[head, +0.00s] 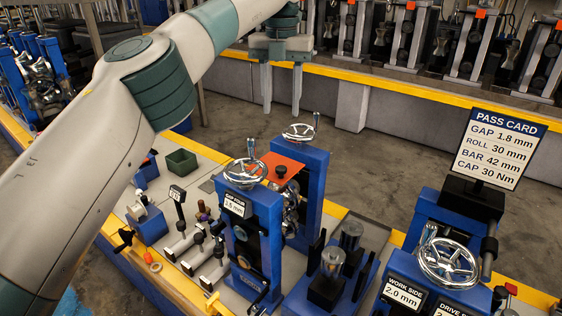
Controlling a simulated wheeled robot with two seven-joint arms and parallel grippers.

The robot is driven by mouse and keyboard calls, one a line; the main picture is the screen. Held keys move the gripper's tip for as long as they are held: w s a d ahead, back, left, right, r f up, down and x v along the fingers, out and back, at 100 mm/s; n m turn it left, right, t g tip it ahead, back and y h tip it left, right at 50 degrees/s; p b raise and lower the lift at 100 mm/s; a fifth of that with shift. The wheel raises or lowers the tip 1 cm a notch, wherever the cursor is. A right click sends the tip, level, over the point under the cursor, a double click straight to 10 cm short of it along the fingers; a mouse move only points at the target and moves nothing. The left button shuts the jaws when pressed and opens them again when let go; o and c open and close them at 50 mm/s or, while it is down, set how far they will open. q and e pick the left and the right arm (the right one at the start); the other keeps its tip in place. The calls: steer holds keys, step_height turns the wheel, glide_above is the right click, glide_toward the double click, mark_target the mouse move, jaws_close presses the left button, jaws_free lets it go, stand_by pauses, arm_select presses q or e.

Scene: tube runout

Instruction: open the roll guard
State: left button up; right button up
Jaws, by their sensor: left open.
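The roll guard looks to be the flat orange plate (283,167) between the blue uprights of the middle roll stand (313,190). It lies nearly level; its near left part is hidden behind a handwheel. My left gripper (282,106) is open and empty, fingers pointing down, and appears above and behind the plate, apart from it. My left arm crosses the upper left of the view. My right gripper is not in view.
Chrome handwheels (245,172) top the stand uprights. A pass card (499,147) stands at the right above another blue stand (440,214). A green bin (182,162) and several small tools sit on the left bench. Open floor lies behind the bench.

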mark_target(281, 168)
arm_select(q)
step_height(281, 168, down, 16)
steer(key=p, duration=0.5)
steer(key=shift+s+f, duration=0.15)
steer(key=shift+f, duration=0.05)
jaws_close()
